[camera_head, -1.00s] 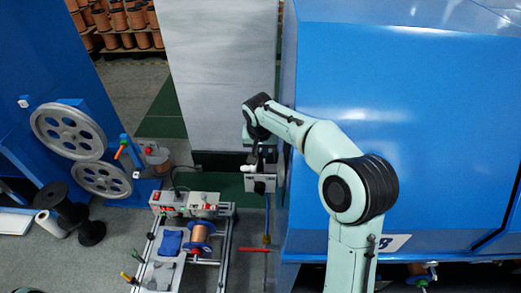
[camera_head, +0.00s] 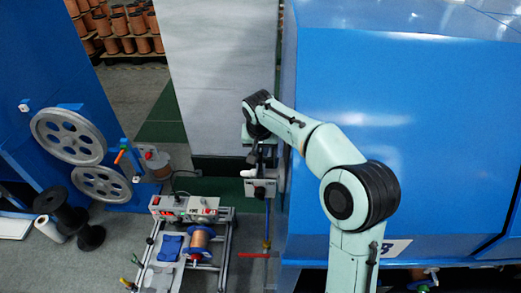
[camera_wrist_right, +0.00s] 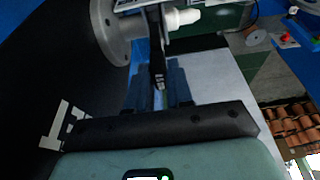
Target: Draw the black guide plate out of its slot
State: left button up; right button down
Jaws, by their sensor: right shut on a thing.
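My right gripper (camera_head: 262,152) is at the end of the pale green arm, above and behind a small grey bracket unit (camera_head: 260,188) beside the blue cabinet. In the right wrist view its two dark fingers (camera_wrist_right: 157,85) are shut on the black guide plate (camera_wrist_right: 157,62), a narrow dark strip. The plate's far end runs up to the grey bracket (camera_wrist_right: 135,5), next to a white nozzle (camera_wrist_right: 178,19). I cannot tell how much of the plate is still inside the slot. My left gripper is not in view.
The blue cabinet (camera_head: 400,110) stands close to the arm's right. A grey panel (camera_head: 215,80) stands behind. A rail frame with a copper spool (camera_head: 199,240) is at the lower left of the bracket. Grey pulleys (camera_head: 68,136) are at the far left.

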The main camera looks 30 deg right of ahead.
jog(key=shift+r, duration=2)
